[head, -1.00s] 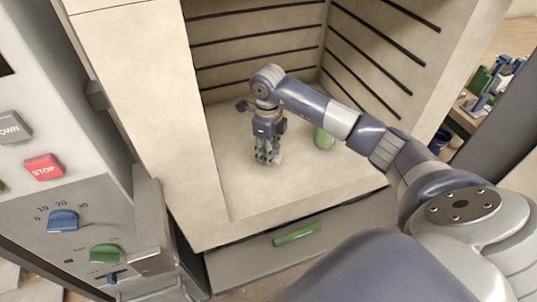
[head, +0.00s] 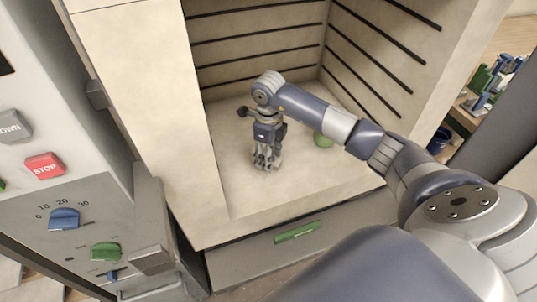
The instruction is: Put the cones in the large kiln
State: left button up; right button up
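The large kiln (head: 140,95) stands open in front of me, with dark grooves along its inner walls. My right arm reaches in from the right, and my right gripper (head: 266,165) points down close to the kiln floor (head: 225,195). Its fingers are small and dark here, so I cannot tell whether they are open or hold anything. A green rounded object (head: 322,140) stands on the kiln floor to the right of the gripper, partly hidden by my arm. I cannot make out any cones. My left gripper is out of view.
A control panel with a red STOP button (head: 44,166), a blue knob (head: 64,219) and a green knob (head: 106,252) is at the left. A drawer with a green handle (head: 298,232) is below the kiln opening. A blue bucket (head: 438,140) and a cluttered table are at the right.

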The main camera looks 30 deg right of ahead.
notch_tip(320, 180, up, 12)
jog(key=b, duration=0.1)
jog(key=shift+r, duration=0.1)
dwell(0.6)
